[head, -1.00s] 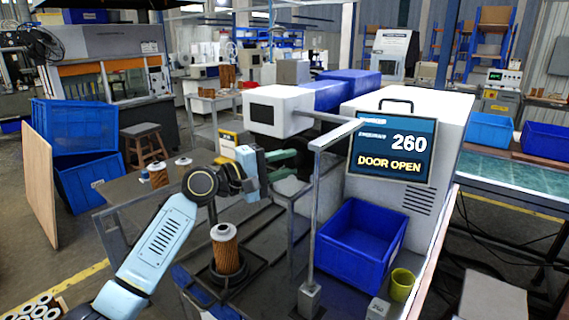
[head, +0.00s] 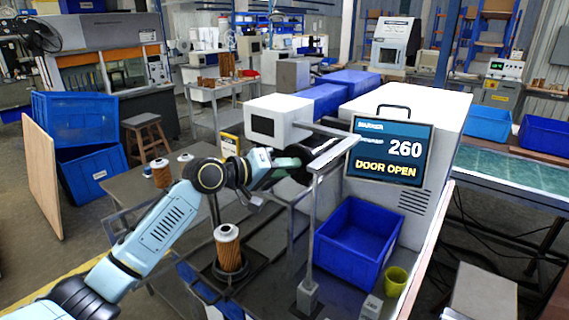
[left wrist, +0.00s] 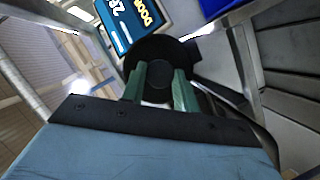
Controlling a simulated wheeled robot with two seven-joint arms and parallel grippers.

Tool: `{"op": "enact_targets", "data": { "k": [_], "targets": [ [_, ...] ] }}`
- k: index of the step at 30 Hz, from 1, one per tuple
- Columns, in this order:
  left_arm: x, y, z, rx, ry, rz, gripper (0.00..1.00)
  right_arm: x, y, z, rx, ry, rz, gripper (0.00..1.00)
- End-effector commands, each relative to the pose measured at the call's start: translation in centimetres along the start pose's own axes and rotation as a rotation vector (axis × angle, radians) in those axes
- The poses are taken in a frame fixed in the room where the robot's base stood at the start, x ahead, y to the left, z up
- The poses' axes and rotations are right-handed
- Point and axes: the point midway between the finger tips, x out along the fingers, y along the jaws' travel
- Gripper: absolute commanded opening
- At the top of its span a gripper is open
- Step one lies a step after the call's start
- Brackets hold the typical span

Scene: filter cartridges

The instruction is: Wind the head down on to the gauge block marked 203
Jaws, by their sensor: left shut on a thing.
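My left gripper (head: 284,168) is shut on a black round handwheel (head: 299,158) beside the white machine head (head: 277,120). In the left wrist view the green fingers (left wrist: 160,88) press on the black wheel (left wrist: 163,62), one on each side of its near part. The machine's screen (head: 390,152) reads 260 and DOOR OPEN; part of it also shows in the left wrist view (left wrist: 130,22). I can make out no gauge block marked 203. A pleated filter cartridge (head: 228,250) stands upright in a dark ring holder below my left arm. My right gripper is not in view.
A grey post (head: 312,235) with an overhead arm stands right of the wheel. A blue bin (head: 355,245) and a yellow-green cup (head: 396,281) sit at the machine's front. More cartridges stand on a table (head: 140,186) at the left.

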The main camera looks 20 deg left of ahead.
Motion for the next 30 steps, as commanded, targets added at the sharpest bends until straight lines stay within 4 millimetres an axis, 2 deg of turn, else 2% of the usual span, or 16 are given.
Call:
{"op": "enact_targets", "data": {
  "k": [17,18,22,30],
  "targets": [
    [0.0,-0.02,0.01,0.032,0.0,-0.012,0.07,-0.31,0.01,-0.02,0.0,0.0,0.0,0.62],
    [0.0,-0.02,0.0,0.032,0.0,-0.012,0.34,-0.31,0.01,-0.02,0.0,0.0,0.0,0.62],
    [0.0,-0.01,0.0,0.031,0.0,-0.012,0.51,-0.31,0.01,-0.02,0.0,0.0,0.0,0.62],
    [-0.03,0.01,-0.02,0.029,0.001,-0.011,0.52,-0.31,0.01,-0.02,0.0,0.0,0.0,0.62]
  ]
}}
